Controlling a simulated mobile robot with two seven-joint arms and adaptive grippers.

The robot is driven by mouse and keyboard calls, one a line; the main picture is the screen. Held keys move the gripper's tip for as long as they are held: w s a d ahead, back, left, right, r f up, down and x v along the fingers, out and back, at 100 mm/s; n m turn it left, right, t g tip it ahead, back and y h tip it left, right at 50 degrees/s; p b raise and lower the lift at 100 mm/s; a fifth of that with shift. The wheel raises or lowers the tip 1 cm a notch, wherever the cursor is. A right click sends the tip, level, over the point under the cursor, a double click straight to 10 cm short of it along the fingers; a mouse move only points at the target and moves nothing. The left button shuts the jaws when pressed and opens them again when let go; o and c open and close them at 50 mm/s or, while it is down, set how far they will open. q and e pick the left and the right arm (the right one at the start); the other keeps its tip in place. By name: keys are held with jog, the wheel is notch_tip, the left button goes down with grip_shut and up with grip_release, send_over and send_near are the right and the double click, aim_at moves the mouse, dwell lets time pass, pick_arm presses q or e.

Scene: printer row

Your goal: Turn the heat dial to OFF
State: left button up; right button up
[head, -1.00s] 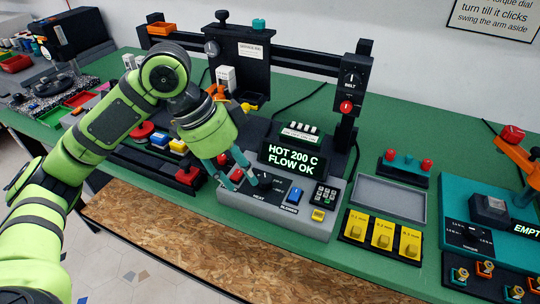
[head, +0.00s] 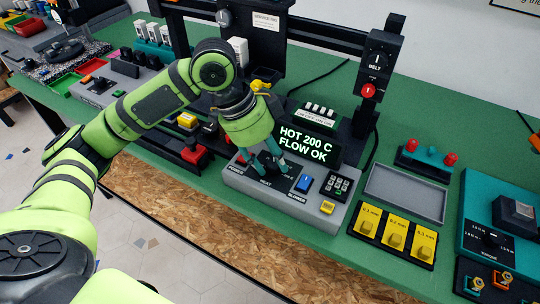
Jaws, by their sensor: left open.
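The heat dial is a dark knob on the grey control box (head: 288,208), above the HEAT label; it is mostly hidden by my left gripper (head: 268,170). My left gripper points down over the dial with its teal fingers apart, one on each side of the dial's place. I cannot tell whether the fingers touch it. The display (head: 306,144) behind reads HOT 200 C, FLOW OK. My right gripper is not in view.
A grey tray (head: 405,192) and yellow nozzle blocks (head: 396,236) stand further right. A black post (head: 373,80) rises behind.

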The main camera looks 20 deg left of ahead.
pick_arm(q)
jog(key=c, duration=0.8)
grip_shut()
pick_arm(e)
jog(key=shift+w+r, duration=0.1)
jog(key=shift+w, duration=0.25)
pick_arm(q)
jog(key=shift+r+p, duration=0.2)
jog(key=shift+p, duration=0.3)
jog(key=n+t+p, duration=0.1)
jog(key=n+p, duration=0.2)
jog(key=p, duration=0.2)
jog(key=n+t+y+p, duration=0.1)
jog(key=n+p, duration=0.3)
jog(key=p, duration=0.2)
jog(key=n+t+y+p, duration=0.1)
jog(key=n+p, duration=0.2)
jog(key=p, duration=0.3)
jog(key=shift+s+d+r, duration=0.15)
jog(key=shift+d+r, duration=0.05)
jog(key=shift+d, duration=0.1)
jog(key=shift+f+n+y+p, duration=0.25)
jog(key=shift+n+y+p, duration=0.35)
jog(key=shift+n+p, duration=0.5)
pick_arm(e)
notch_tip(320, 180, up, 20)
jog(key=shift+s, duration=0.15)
